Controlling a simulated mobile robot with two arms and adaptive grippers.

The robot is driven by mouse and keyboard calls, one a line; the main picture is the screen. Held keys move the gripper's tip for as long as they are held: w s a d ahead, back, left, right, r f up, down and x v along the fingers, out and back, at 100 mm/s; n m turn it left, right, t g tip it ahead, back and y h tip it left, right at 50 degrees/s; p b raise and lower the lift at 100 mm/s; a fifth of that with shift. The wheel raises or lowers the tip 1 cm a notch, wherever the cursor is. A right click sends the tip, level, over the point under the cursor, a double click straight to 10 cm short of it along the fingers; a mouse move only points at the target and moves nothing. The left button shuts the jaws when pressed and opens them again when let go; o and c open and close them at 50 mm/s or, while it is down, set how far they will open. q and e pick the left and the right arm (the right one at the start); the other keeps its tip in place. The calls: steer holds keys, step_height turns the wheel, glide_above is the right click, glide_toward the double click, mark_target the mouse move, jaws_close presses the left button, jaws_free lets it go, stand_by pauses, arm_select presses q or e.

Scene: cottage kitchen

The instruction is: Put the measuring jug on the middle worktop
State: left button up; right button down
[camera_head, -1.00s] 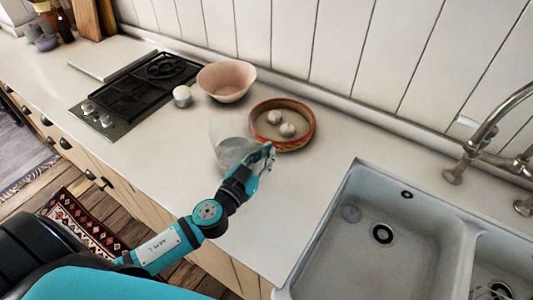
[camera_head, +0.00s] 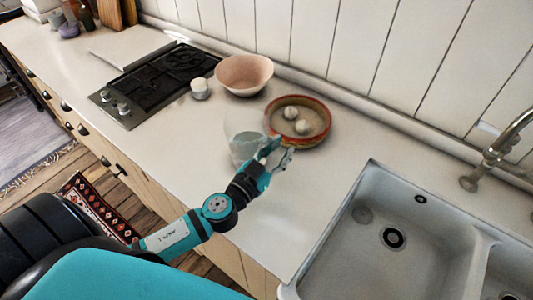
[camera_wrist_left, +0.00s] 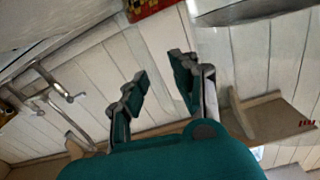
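The measuring jug (camera_head: 245,136) is clear and see-through. It stands upright on the pale worktop (camera_head: 190,150) between the hob and the sink, in front of the red-rimmed dish. My left gripper (camera_head: 277,155) is just to the right of the jug and a little nearer to me, its fingers apart. In the left wrist view the gripper (camera_wrist_left: 160,85) is open, with nothing visible between its fingers. Whether it touches the jug I cannot tell. My right gripper is not in view.
The red-rimmed dish (camera_head: 323,137) with pale round items lies close behind the gripper. A pink bowl (camera_head: 244,74), a small white pot (camera_head: 200,89) and the black hob (camera_head: 160,84) are further left. The double sink (camera_head: 380,265) is at right. The worktop's front strip is clear.

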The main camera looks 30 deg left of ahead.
arm_select(q)
steer(key=s+b, duration=0.1)
steer(key=s, duration=0.2)
steer(key=s+a+b, duration=0.1)
steer(key=s+b, duration=0.1)
steer(key=s, duration=0.1)
steer(key=s+b, duration=0.1)
steer(key=s, duration=0.3)
steer(key=shift+a+f+b, duration=0.2)
steer(key=shift+f+b, duration=0.15)
steer(key=shift+s+a+r, duration=0.1)
steer(key=shift+s+r, duration=0.15)
steer(key=shift+s, duration=0.5)
steer(key=shift+f, duration=0.1)
